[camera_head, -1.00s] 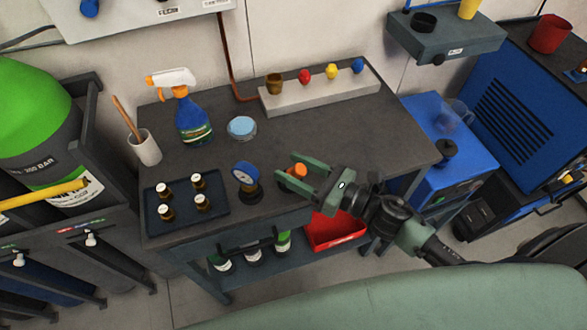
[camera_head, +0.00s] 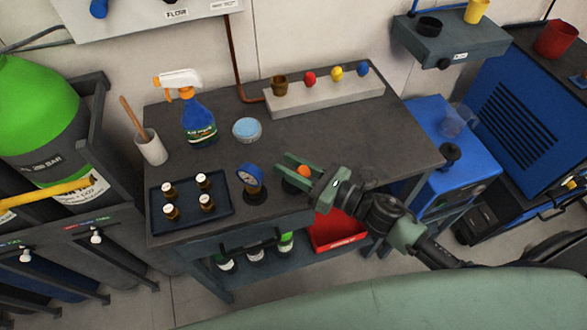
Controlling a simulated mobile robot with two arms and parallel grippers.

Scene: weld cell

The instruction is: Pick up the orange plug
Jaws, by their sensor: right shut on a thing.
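The orange plug (camera_head: 304,171) shows as a small orange top between the fingers of my right gripper. My right gripper (camera_head: 293,170) comes in from the right over the front part of the dark workbench (camera_head: 330,135) and is shut on the plug. The fingers and gripper body hide most of the plug. A dark round shape (camera_head: 289,187) shows just below the fingers; I cannot tell whether the plug touches it. My left gripper is not in view.
A tray (camera_head: 222,219) with several small bottles, a spray bottle (camera_head: 200,122), a cup (camera_head: 151,147) and a light-blue round tin (camera_head: 246,129) are farther left. A grey block (camera_head: 325,99) with several coloured pieces lies behind. The bench's right part is clear.

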